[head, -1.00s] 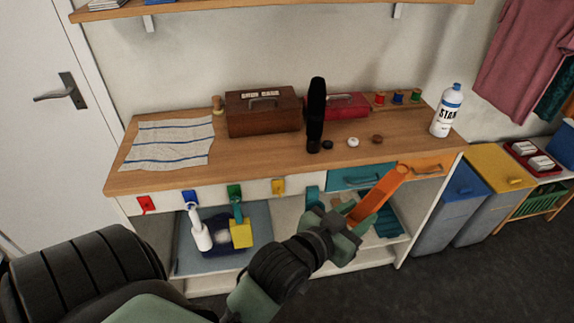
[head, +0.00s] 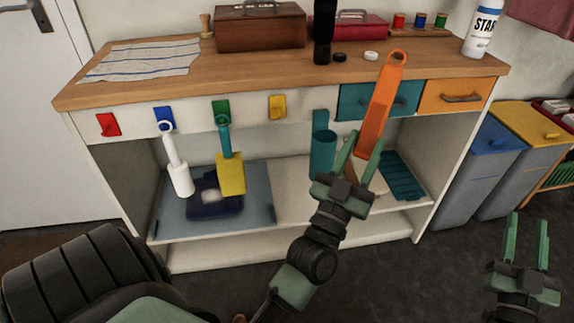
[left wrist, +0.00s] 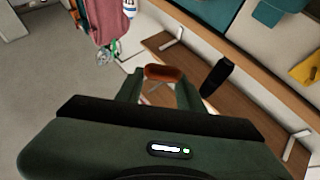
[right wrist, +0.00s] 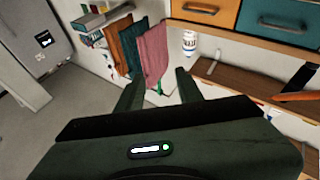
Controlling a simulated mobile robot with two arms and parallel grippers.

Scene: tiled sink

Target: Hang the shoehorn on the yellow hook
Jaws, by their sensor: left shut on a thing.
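The orange shoehorn (head: 381,105) is held nearly upright by my left gripper (head: 362,158), which is shut on its lower end. The top end of the shoehorn has a hole and overlaps the bench edge in the head view. The left wrist view shows its end (left wrist: 162,73) between the fingers. The yellow hook (head: 277,106) is on the bench's white front rail, empty, to the left of the shoehorn. My right gripper (head: 527,225) is open and empty at the lower right, away from the bench.
Red (head: 108,124), blue (head: 164,118) and green (head: 222,112) hooks share the rail; a white brush hangs on the blue and a yellow-headed tool on the green. Teal and orange drawers (head: 460,97) are further right.

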